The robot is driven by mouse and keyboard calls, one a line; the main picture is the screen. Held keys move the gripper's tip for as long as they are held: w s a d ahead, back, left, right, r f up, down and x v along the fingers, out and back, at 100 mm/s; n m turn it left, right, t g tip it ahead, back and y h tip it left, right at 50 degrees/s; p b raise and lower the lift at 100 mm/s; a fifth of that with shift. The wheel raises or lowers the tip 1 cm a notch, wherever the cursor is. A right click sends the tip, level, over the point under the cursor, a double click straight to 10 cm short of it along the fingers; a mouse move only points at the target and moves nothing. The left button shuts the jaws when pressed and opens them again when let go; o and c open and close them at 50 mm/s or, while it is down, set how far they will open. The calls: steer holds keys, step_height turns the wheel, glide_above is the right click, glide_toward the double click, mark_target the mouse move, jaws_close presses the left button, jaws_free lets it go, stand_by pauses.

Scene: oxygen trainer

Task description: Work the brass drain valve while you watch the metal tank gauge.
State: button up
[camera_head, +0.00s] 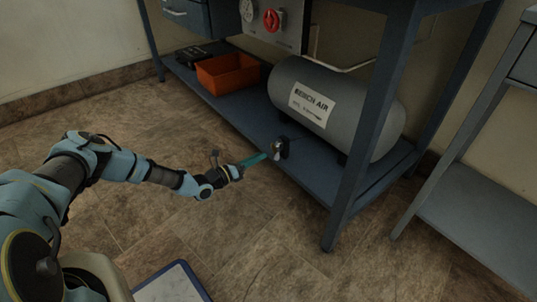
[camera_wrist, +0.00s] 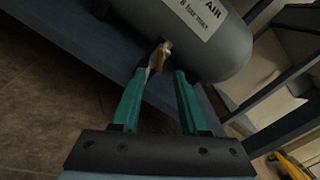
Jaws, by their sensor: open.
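The brass drain valve (camera_wrist: 161,56) sticks out low from the grey tank (camera_wrist: 200,40), with a pale lever beside it. In the head view the valve (camera_head: 276,150) is small, and its turn position cannot be told. My gripper (camera_head: 264,157) is at the front edge of the lower shelf, with its teal fingertips right at the valve. In the wrist view my gripper (camera_wrist: 163,72) is open, and the valve shows in the gap, nearer the left finger. I cannot tell whether they touch. A round dial (camera_head: 247,10) sits on the panel at the top; its reading is too small to tell.
The tank (camera_head: 345,105), labelled "BENCH AIR", lies on the blue lower shelf (camera_head: 235,112). An orange bin (camera_head: 228,73) stands to its left. A bench leg (camera_head: 358,150) rises right of the valve. A red knob (camera_head: 271,20) is on the panel.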

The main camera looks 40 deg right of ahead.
mark_target(274, 148)
steer(key=d+b, duration=0.1)
steer(key=d, duration=0.4)
steer(key=shift+s+d, duration=0.15)
steer(key=shift+d, duration=0.2)
steer(key=shift+c, duration=0.3)
jaws_close()
